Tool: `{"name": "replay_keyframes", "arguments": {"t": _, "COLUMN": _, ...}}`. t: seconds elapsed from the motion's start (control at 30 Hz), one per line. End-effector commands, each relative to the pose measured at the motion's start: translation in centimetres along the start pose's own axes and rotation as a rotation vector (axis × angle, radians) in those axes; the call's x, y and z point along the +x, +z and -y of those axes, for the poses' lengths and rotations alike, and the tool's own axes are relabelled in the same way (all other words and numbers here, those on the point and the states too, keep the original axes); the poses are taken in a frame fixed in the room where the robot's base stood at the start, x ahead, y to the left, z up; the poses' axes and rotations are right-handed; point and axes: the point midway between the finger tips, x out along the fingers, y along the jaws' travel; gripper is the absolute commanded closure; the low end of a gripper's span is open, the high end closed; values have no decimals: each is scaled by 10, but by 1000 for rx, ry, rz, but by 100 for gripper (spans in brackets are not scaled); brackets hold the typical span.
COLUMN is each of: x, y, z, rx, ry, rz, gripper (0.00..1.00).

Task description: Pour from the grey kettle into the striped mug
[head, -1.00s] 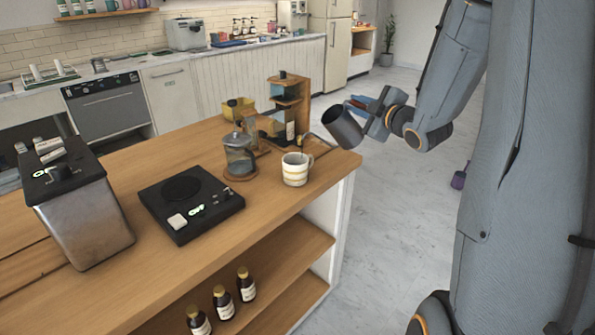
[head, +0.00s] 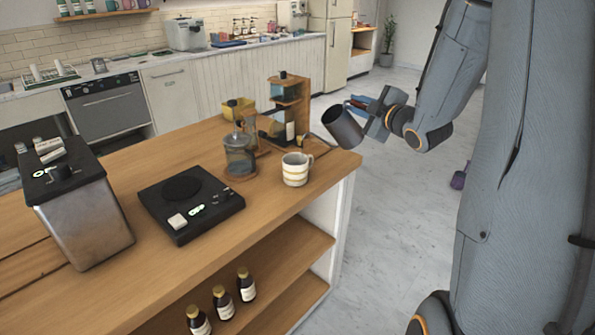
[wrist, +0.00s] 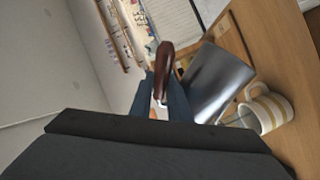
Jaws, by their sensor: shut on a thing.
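The grey kettle (head: 344,127) is held in the air by my gripper (head: 369,112), tilted, just beyond the right end of the wooden counter. My gripper is shut on its handle, which shows brown in the wrist view (wrist: 163,70). The kettle body (wrist: 218,82) is also in the wrist view. The striped mug (head: 295,170), white with yellow bands, stands upright on the counter near its right edge, below and left of the kettle. It also shows in the wrist view (wrist: 266,108). No stream shows between kettle and mug now. The mug's inside is too small to judge.
A glass press (head: 239,158) on a wooden coaster stands left of the mug. A wooden stand (head: 291,104) is behind it. A black hot plate (head: 190,202) and a metal grinder box (head: 82,215) are further left. Bottles (head: 222,303) stand on the shelf below.

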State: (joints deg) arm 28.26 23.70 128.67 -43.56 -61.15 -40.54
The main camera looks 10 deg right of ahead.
Motion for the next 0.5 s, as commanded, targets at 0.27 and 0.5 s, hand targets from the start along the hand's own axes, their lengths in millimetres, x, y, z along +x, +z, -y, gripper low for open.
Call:
{"name": "replay_keyframes", "arguments": {"t": 0.27, "x": 1, "y": 7, "z": 3, "rx": 39, "ry": 5, "rz": -7, "gripper": 100}}
{"name": "replay_keyframes", "arguments": {"t": 0.5, "x": 1, "y": 15, "z": 9, "rx": 94, "ry": 9, "rz": -20, "gripper": 100}}
